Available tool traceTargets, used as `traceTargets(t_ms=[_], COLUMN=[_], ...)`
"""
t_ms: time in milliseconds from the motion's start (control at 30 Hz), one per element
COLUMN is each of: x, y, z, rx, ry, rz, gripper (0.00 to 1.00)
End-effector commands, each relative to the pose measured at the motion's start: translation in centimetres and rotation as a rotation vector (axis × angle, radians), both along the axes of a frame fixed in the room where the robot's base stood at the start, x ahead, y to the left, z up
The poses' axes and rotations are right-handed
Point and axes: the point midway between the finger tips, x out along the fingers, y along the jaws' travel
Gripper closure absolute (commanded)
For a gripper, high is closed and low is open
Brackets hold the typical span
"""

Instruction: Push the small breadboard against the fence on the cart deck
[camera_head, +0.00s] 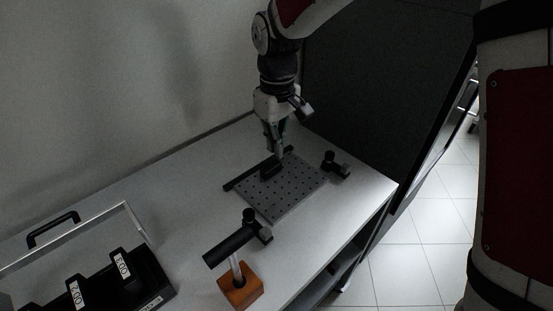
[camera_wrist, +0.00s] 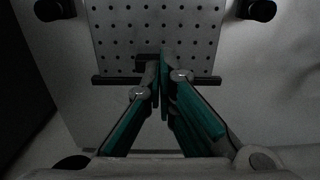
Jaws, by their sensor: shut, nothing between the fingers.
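The small breadboard (camera_head: 290,198) is a grey plate with rows of holes, flat on the cart deck (camera_head: 190,205). It also shows in the wrist view (camera_wrist: 190,30). A dark bar, seemingly the fence (camera_head: 234,184), runs along its wall-side edge and shows in the wrist view (camera_wrist: 110,80). I cannot tell whether board and bar touch. A small black block (camera_head: 270,172) sits on the board near that edge. My gripper (camera_head: 278,152) is shut and empty, pointing down by the block. In the wrist view its fingertips (camera_wrist: 163,60) partly hide the block; contact is unclear.
Black clamp-like pieces stand beside the board, at right (camera_head: 335,166) and at front (camera_head: 258,226). A black tube (camera_head: 230,246) rises on a post from a wooden block (camera_head: 240,287). A dark labelled case (camera_head: 110,280) fills the front left. The deck's right edge drops to the floor.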

Motion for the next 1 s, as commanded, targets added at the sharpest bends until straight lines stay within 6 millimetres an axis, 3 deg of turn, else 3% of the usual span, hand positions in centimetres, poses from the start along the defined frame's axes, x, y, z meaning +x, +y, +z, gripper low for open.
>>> traceTargets(t_ms=[200,667,867,1000], x=[0.0,-0.3,-2.9,-6.4], y=[-0.1,-0.7,-4.7,-8.7], z=[2.0,2.8,6.4,9.4], rx=[-0.001,-0.003,-0.004,-0.003], ry=[0.003,-0.001,-0.03,-0.058], rz=[0.0,-0.013,-0.107,-0.213], gripper=[1.0,1.0,1.0,1.0])
